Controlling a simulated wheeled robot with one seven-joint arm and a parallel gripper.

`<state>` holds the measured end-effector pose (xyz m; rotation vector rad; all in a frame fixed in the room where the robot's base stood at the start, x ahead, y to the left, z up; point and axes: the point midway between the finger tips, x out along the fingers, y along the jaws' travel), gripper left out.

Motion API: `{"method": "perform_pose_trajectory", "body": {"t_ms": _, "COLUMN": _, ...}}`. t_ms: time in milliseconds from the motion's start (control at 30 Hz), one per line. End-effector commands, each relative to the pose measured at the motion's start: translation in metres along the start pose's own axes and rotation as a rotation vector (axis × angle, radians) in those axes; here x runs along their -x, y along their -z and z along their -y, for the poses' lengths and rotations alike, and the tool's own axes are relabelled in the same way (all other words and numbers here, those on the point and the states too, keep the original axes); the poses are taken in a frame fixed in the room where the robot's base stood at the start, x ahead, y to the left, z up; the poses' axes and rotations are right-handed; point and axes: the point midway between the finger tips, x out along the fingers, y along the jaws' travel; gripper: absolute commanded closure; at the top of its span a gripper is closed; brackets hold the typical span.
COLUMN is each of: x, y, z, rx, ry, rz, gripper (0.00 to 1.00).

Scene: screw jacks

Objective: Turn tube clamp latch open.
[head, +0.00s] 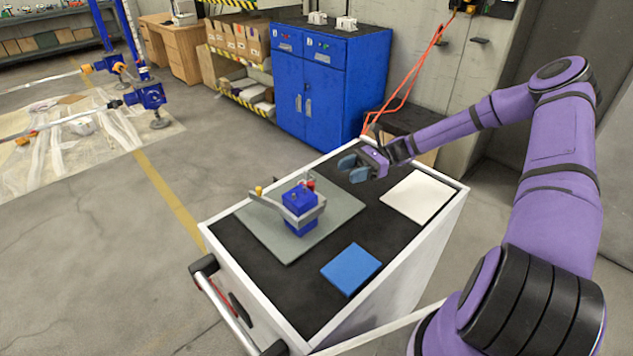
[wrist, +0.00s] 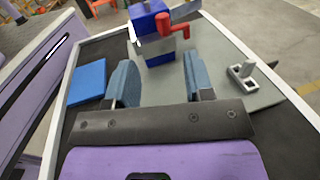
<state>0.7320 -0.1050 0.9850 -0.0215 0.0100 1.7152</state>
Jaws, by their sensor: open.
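A blue block device (head: 299,199) stands on a grey mat on the cart, with a grey metal bar (head: 288,213) around it, a yellow knob (head: 259,190) at the left and a small red part (head: 310,184) on top. In the wrist view the blue block (wrist: 158,50) is beyond the fingers, with a red crank-shaped handle (wrist: 172,25). I cannot tell which part is the clamp latch. My gripper (head: 354,168) is open and empty, right of and behind the device, apart from it. Its two blue-grey fingers (wrist: 160,76) show in the wrist view.
The grey mat (head: 262,226) lies on the black cart top (head: 225,238). A blue square (head: 351,268) and a white square (head: 419,196) lie on the cart. A small grey bracket (wrist: 243,74) shows at right in the wrist view. A blue cabinet (head: 335,85) stands behind.

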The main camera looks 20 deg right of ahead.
Motion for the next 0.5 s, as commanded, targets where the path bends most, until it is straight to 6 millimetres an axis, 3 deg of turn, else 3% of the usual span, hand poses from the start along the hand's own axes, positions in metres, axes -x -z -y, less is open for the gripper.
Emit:
{"method": "perform_pose_trajectory", "body": {"t_ms": 233, "x": -0.011, "y": 0.001, "z": 0.002, "rx": -0.008, "ry": 0.013, "rz": 0.025, "gripper": 0.52}}
{"method": "perform_pose_trajectory", "body": {"t_ms": 500, "x": -0.058, "y": 0.0, "z": 0.002, "rx": -0.006, "ry": 0.011, "rz": 0.024, "gripper": 0.52}}
